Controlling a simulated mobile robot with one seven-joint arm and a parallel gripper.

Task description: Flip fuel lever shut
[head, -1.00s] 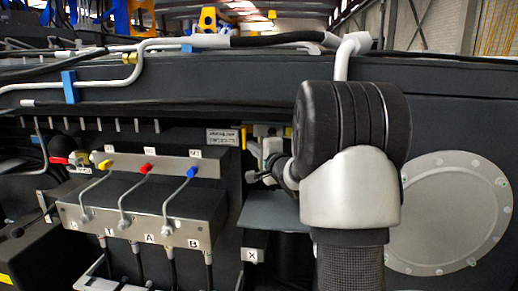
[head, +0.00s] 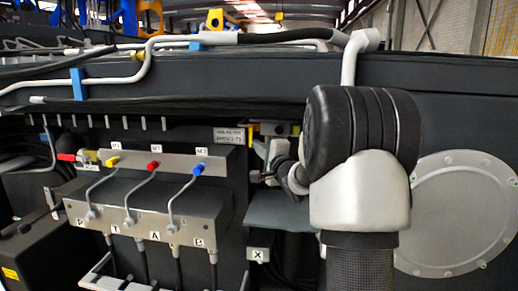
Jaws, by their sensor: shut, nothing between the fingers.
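A red lever handle (head: 67,157) sticks out to the left from a small valve (head: 88,157) at the far left, beside the hose panel. A yellow part (head: 251,134) stands upright just right of a small label plate, and I cannot tell if it is a lever. Which of these is the fuel lever is not marked legibly. My gripper (head: 262,178) is shut and empty, small and partly hidden behind my own wrist. It is just below and right of the yellow part, far right of the red handle. I cannot tell if it touches anything.
A grey bracket (head: 165,159) carries yellow, red and blue hose caps above a fitting block (head: 150,220). A flat shelf (head: 280,212) lies below my gripper. A thick beam with pipes (head: 215,75) runs above. A round bolted cover (head: 460,212) is at right.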

